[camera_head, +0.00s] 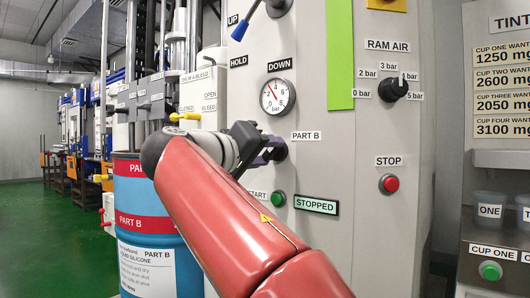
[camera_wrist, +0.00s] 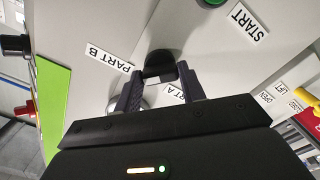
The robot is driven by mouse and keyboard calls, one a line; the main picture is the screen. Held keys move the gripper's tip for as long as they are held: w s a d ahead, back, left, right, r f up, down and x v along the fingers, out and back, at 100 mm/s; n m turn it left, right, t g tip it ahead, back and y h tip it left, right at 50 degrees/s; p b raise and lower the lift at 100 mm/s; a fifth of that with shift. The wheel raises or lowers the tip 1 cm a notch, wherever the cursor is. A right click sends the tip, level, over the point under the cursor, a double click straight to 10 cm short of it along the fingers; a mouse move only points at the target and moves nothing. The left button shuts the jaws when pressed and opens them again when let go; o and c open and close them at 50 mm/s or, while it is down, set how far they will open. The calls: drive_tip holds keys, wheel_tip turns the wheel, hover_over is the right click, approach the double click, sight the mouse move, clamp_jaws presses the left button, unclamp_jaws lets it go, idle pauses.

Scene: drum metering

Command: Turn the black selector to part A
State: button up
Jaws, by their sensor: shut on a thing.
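The black selector (camera_wrist: 160,66) is on the grey panel, between my gripper's two fingers in the wrist view. My gripper (camera_wrist: 158,88) is shut on it. In the wrist view the PART B label (camera_wrist: 109,62) is at the upper left of the selector. The PART A label (camera_wrist: 182,93) is at its lower right, partly covered by a finger. I cannot tell which label the selector points to.
A pressure gauge (camera_head: 278,97) is above the selector. Below are the green START button (camera_head: 278,199) and a display reading STOPPED (camera_head: 316,205). A red STOP button (camera_head: 389,184) and a RAM AIR knob (camera_head: 394,90) are at the right. A blue PART B drum (camera_head: 135,208) stands left.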

drive_tip(key=shift+n, duration=0.3)
drive_tip(key=n+p, duration=0.3)
drive_tip(key=n, duration=0.1)
drive_tip(key=shift+r, duration=0.2)
drive_tip(key=n+p, duration=0.4)
drive_tip(key=n, duration=0.1)
drive_tip(key=shift+n+p, duration=0.4)
drive_tip(key=n+p, duration=0.2)
drive_tip(key=n, duration=0.1)
drive_tip(key=shift+f+n, duration=0.1)
drive_tip(key=shift+n, duration=0.2)
drive_tip(key=shift+f+n, duration=0.15)
drive_tip(key=shift+n, duration=1.75)
drive_tip(key=o, duration=1)
